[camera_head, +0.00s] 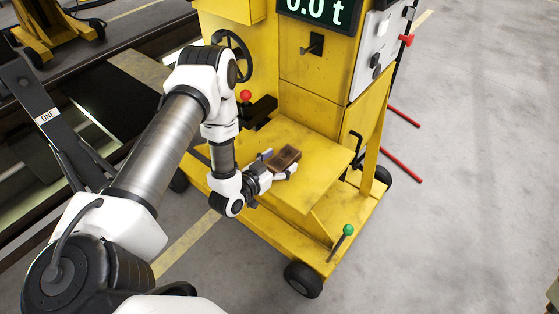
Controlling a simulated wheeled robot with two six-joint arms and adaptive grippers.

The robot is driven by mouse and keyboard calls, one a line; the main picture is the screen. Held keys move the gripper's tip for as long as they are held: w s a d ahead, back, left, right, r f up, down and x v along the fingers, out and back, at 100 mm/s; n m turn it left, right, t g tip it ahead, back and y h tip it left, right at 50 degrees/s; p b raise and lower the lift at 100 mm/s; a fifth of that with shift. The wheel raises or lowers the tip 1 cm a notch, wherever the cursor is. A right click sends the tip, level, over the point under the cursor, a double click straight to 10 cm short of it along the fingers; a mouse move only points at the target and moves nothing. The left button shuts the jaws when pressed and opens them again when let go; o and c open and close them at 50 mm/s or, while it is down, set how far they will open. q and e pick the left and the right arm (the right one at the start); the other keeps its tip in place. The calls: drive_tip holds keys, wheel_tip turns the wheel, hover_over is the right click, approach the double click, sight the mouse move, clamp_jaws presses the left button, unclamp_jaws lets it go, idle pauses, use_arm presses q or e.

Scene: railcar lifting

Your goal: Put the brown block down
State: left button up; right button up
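The brown block (284,157) is over the flat yellow platform (318,158) of the lifting machine. My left gripper (280,162) reaches in from the left, with one finger along the block's far left side and the other along its near right side. The fingers look closed on the block. Whether the block's underside touches the platform or is slightly above it, I cannot tell. My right gripper is not in view.
The yellow machine has a display reading 0.0 t (314,9), a black handwheel (233,52), a red knob (246,95) and a green-knobbed lever (347,230). Red bars (403,165) lie on the floor to the right. The platform's right part is bare.

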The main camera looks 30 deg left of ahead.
use_arm(q)
drive_tip(key=shift+r, duration=0.15)
drive_tip(key=v, duration=1.1)
drive_tip(key=s+d+f+g+h, duration=0.1)
drive_tip(key=s+d+f+g, duration=0.65)
drive_tip(key=f+g, duration=0.2)
drive_tip(key=s+d+f+n+g+y, duration=0.1)
drive_tip(key=s+f+g+y, duration=0.1)
drive_tip(key=s+g, duration=0.4)
drive_tip(key=s+f, duration=0.1)
drive_tip(key=s, duration=0.3)
drive_tip(key=shift+s+d+f+b, duration=0.15)
drive_tip(key=shift+d+b, duration=0.15)
drive_tip(key=shift+d, duration=0.05)
drive_tip(key=shift+d, duration=0.1)
